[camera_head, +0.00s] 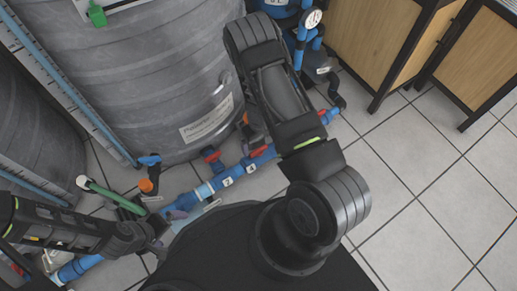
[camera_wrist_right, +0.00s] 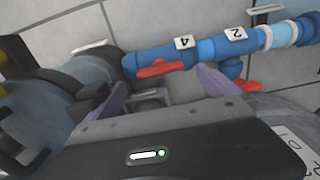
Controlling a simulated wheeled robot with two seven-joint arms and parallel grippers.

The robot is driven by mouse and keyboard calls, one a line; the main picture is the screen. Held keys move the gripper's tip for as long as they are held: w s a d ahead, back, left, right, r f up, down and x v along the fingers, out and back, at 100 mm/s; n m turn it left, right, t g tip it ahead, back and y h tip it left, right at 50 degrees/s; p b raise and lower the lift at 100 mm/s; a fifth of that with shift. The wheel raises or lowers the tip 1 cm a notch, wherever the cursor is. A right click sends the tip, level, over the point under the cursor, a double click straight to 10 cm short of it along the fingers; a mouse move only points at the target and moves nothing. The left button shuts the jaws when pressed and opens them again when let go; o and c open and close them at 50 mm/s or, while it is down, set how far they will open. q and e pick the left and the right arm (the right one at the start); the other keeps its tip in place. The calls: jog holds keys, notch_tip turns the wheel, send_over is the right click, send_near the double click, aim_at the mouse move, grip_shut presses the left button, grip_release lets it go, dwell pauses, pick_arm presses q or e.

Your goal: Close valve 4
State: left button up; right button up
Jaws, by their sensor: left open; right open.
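Valve 4 is on a blue pipe and carries a white tag reading 4 (camera_wrist_right: 184,42). Its red handle (camera_wrist_right: 160,68) lies roughly along the pipe in the right wrist view. In the head view the tag 4 (camera_head: 251,168) and a red handle (camera_head: 257,152) show beside my right arm. My right gripper (camera_wrist_right: 160,82) is open, with its purple fingertips spread on either side of the red handle; I cannot tell if they touch it. In the head view my right arm hides most of this gripper. My left gripper (camera_head: 168,220) is open near the pipe at lower left.
A tag 2 (camera_wrist_right: 236,34) and another red handle (camera_wrist_right: 248,85) are close to valve 4. A large grey tank (camera_head: 150,70) stands behind the pipes. Tiled floor (camera_head: 430,200) is clear at right.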

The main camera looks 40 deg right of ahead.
aim_at(259, 149)
notch_tip(259, 149, down, 5)
jog(key=shift+f+b, duration=0.1)
jog(key=shift+b, duration=0.7)
jog(key=c, duration=1.4)
